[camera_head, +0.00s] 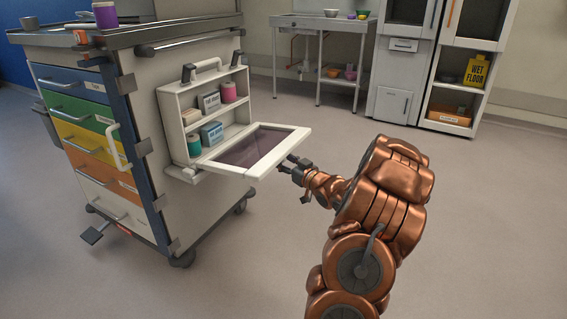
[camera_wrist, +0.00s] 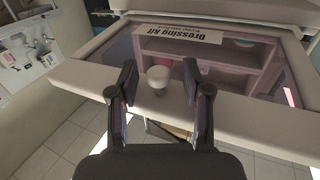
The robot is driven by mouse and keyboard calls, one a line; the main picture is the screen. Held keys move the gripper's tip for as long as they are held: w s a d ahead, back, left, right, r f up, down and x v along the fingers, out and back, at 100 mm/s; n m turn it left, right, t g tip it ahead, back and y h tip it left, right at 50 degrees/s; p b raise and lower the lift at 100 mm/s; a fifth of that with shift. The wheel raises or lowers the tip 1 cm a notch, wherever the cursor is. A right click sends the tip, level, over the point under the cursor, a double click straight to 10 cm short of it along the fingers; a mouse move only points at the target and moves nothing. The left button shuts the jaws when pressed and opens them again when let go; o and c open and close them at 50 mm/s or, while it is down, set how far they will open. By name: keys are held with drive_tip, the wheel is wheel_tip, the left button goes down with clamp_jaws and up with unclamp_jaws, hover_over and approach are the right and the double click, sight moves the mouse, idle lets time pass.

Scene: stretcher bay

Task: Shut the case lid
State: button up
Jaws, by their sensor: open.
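The white case (camera_head: 207,115) hangs on the side of the cart. Its lid (camera_head: 262,157) is open, hinged down and sticking out about level, with a dark see-through panel. Boxes and rolls stand on the case's two shelves. My gripper (camera_head: 291,169) is at the lid's outer right edge. In the wrist view my gripper (camera_wrist: 159,92) has its two fingers spread, with a pale round knob (camera_wrist: 160,76) on the lid frame (camera_wrist: 240,112) seen between them. The fingers are apart from each other with nothing clamped. A "Dressing kit" label (camera_wrist: 180,34) shows upside down on the panel.
The cart (camera_head: 135,160) with coloured drawers stands at left on casters, a pedal (camera_head: 97,231) low at its front. A metal table (camera_head: 320,25) and white cabinets (camera_head: 400,60) stand along the back wall. The floor right of the cart is clear.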

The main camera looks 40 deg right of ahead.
drive_tip(key=shift+w+d, duration=0.1)
drive_tip(key=shift+w, duration=0.4)
drive_tip(key=shift+c, duration=0.2)
clamp_jaws()
idle(0.3)
